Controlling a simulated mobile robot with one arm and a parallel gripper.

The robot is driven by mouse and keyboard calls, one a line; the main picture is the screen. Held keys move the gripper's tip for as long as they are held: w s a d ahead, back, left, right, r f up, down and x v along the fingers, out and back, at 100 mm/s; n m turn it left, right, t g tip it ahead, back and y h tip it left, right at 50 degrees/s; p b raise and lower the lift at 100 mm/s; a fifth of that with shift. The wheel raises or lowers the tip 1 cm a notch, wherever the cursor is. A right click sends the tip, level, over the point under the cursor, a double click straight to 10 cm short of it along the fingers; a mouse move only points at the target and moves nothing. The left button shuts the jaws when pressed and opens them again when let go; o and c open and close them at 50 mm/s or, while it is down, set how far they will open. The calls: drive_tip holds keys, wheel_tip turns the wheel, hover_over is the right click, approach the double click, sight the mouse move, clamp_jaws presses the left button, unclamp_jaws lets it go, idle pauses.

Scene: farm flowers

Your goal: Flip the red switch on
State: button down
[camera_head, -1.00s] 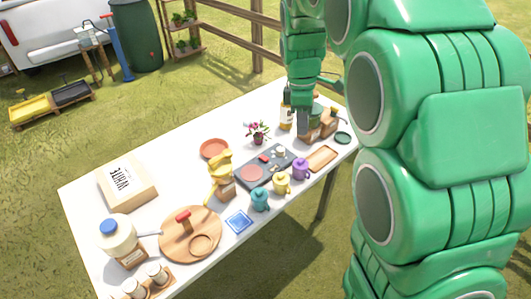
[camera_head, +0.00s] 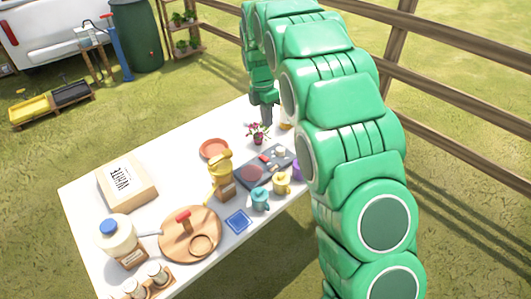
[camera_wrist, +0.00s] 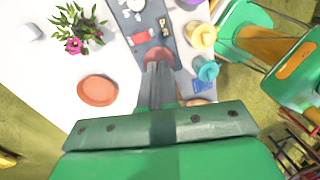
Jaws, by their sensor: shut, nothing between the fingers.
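A dark panel (camera_head: 281,172) lies on the white table and carries a small red switch-like piece (camera_head: 264,158) and a flat red disc (camera_head: 251,174). In the wrist view the panel (camera_wrist: 152,13) runs down from the top edge, with the red piece (camera_wrist: 140,38) just above the disc (camera_wrist: 158,55). Which way the red piece is set is too small to tell. My gripper (camera_head: 267,119) is shut and empty, beyond the panel near the flower pot in the head view. In the wrist view my gripper's fingertips (camera_wrist: 158,68) overlap the disc's lower part; contact cannot be told.
A potted flower (camera_head: 258,133) stands close to my gripper. A terracotta dish (camera_head: 214,149), a yellow object (camera_head: 220,172), a teal cup (camera_head: 260,198) and a yellow cup (camera_head: 282,183) surround the panel. A round wooden board (camera_head: 173,245) lies at the near left. My arm covers the table's right end.

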sight(266, 159)
drive_tip(key=shift+w+a+f+n, duration=0.8)
drive_tip(key=shift+w+a+f, duration=0.1)
drive_tip(key=shift+a+f, duration=0.15)
drive_tip(key=f, duration=0.4)
drive_tip(key=s+d+f, duration=0.1)
drive_tip(key=f, duration=0.8)
drive_tip(key=shift+s+d+f, duration=0.3)
drive_tip(key=shift+f, duration=0.1)
drive_tip(key=shift+d+f, duration=0.15)
drive_tip(key=shift+f, duration=0.05)
drive_tip(key=shift+w, duration=0.1)
drive_tip(key=shift+w+a+r, duration=0.15)
drive_tip(key=shift+w+a, duration=0.25)
drive_tip(key=shift+a, duration=0.2)
